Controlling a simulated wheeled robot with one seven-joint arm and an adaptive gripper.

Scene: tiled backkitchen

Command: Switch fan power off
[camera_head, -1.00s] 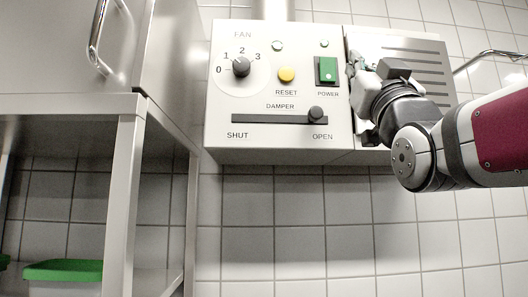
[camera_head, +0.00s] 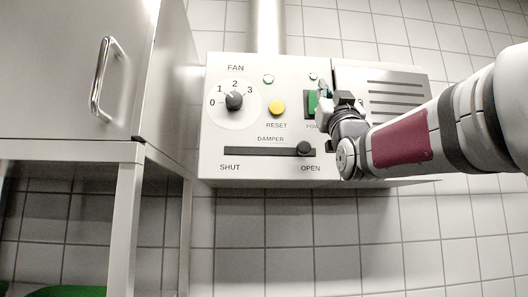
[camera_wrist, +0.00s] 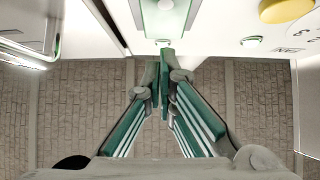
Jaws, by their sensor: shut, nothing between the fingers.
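The green power switch (camera_head: 312,103) is a rocker in a dark frame on the right of the fan control panel (camera_head: 215,165). My gripper (camera_head: 323,90) is in front of its right side and hides part of it and of its label. In the wrist view the fingers of my gripper (camera_wrist: 160,88) are shut and empty. The green switch (camera_wrist: 165,6) shows at the top edge there, beyond the fingertips. I cannot tell whether the fingertips touch it, or which way the rocker is pressed.
The fan dial (camera_head: 234,101), yellow reset button (camera_head: 277,107) and damper slider (camera_head: 303,148), near OPEN, are on the same panel. A lamp (camera_head: 313,77) sits above the switch. A vented box (camera_head: 395,80) adjoins on the right. A steel cabinet (camera_head: 60,70) stands left.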

